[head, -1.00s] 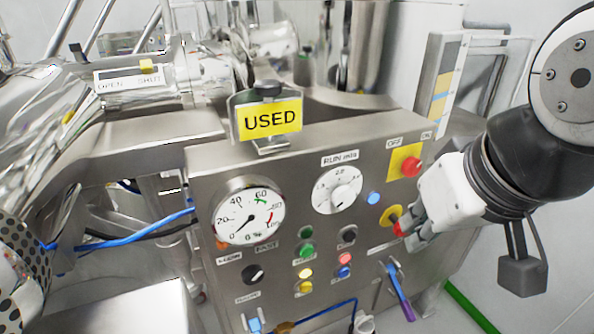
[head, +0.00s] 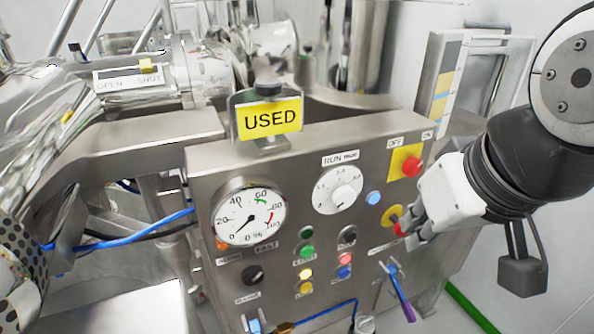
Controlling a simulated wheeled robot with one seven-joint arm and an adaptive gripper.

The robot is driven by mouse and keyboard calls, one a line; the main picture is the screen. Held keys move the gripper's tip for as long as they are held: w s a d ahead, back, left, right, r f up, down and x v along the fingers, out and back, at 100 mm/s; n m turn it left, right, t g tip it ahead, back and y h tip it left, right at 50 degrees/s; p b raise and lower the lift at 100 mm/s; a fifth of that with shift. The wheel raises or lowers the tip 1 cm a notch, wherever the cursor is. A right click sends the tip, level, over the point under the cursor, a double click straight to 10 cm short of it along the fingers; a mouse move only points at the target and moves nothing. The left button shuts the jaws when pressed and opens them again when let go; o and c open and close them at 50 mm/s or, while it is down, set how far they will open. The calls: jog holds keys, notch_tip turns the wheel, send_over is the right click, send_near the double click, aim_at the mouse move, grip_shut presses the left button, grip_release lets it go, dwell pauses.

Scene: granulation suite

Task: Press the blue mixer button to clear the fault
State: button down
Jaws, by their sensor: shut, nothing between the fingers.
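The steel mixer control panel (head: 330,200) fills the middle of the head view. A blue button (head: 344,272) sits low on it, just under a red button (head: 345,259). Another blue round button or lamp (head: 374,198) sits higher, right of the white dial; I cannot tell from its label which blue one is the mixer's. My gripper (head: 408,231) is shut and empty at the panel's right side. Its fingertips are at the red knob (head: 399,229) on a yellow plate, partly covering it; I cannot tell whether they touch. It is right of both blue buttons.
A red switch (head: 411,166) on a yellow plate is above my gripper. A gauge (head: 249,213), white dial (head: 338,191), green button (head: 307,232) and yellow buttons (head: 305,274) share the panel. A yellow USED sign (head: 269,119) stands on top.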

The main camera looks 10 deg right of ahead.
jog(key=w+f+b, duration=0.7)
jog(key=w, duration=0.2)
jog(key=shift+w+f, duration=0.15)
jog(key=shift+f, duration=0.05)
